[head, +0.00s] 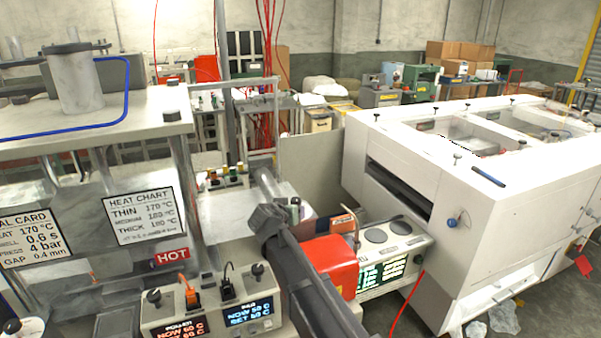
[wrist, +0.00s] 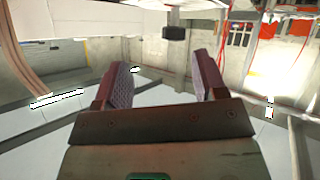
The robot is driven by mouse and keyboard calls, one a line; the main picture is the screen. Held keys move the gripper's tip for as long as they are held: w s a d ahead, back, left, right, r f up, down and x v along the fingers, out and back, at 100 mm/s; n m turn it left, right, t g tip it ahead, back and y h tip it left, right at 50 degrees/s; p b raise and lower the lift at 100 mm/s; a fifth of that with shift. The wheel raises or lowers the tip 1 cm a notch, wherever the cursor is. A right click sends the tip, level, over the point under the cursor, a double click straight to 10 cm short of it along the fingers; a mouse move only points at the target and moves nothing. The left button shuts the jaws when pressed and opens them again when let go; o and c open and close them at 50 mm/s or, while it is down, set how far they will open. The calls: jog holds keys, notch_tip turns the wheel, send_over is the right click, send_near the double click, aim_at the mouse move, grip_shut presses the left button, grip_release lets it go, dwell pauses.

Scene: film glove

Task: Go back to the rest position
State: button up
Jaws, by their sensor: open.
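My gripper (wrist: 163,78) shows in the wrist view with its two padded, dark red fingers spread wide apart. It is open and nothing is between the fingers. Past the fingertips I see a pale wall and a small dark block (wrist: 174,33), with no contact visible. In the head view I cannot clearly make out the gripper's fingers.
At left stands a press bench with a heat chart (head: 145,216) and a red HOT label (head: 171,256). Below are control boxes with a blue display (head: 249,313). A large white machine (head: 480,225) fills the right. Red cables (head: 268,60) hang behind.

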jog(key=s+d+f+g+y, duration=0.1)
jog(key=s+d+f+g, duration=0.2)
jog(key=s+d, duration=0.5)
jog(key=s+d+f+g+y+b, duration=0.1)
jog(key=s+d+f+g, duration=0.3)
jog(key=s+d, duration=0.5)
jog(key=s+d+f+g+y+b, duration=0.1)
jog(key=s+d+f+g, duration=0.3)
jog(key=s+d, duration=0.5)
jog(key=s, duration=0.4)
jog(key=shift+f+n+g+y, duration=0.25)
jog(key=shift+n+g+y, duration=0.05)
jog(key=shift+n+g, duration=0.1)
